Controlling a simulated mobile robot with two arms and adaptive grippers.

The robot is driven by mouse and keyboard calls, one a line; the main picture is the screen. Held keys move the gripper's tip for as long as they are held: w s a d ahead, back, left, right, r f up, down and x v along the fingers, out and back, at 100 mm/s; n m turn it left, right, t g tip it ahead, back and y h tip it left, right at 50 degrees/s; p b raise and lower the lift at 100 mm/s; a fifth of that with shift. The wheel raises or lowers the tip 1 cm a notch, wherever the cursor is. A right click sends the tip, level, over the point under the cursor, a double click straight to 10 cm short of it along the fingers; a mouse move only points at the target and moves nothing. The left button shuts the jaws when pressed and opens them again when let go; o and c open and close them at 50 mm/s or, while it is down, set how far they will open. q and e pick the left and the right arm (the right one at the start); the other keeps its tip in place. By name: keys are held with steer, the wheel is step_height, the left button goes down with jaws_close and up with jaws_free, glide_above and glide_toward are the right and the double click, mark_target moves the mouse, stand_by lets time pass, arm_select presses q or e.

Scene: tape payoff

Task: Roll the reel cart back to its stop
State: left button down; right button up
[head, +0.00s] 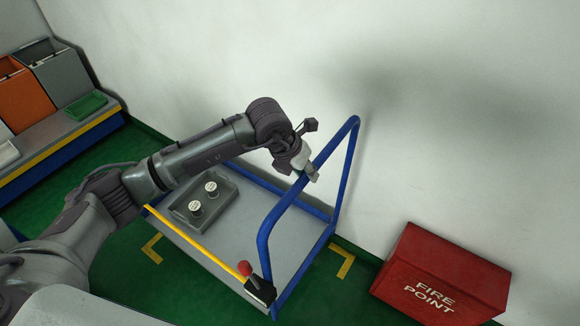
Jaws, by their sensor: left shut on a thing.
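The reel cart (255,245) stands on the green floor near the white wall. It has a grey deck, a yellow front edge and a blue tubular handle (345,142) at its right end. My left gripper (310,173) is shut on the top bar of this handle. A lever with a red knob (244,268) stands on a black box at the cart's near right corner. I cannot make out a separate stop. My right gripper is not in view.
Yellow corner marks (342,262) lie on the floor at the cart's right and left. A red fire point box (440,278) stands at the right, apart from the cart. A bench with bins (62,70) and a green tray (87,105) is at the upper left.

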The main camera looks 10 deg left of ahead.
arm_select(q)
steer(key=shift+s+d, duration=0.25)
steer(key=shift+d, duration=0.5)
steer(key=shift+s+d, duration=0.25)
steer(key=shift+d, duration=0.5)
steer(key=shift+r, duration=0.1)
steer(key=c, duration=0.9)
jaws_free()
steer(key=shift+s+d, duration=0.1)
steer(key=shift+d, duration=0.1)
steer(key=shift+a, duration=0.1)
steer(key=v, duration=1.2)
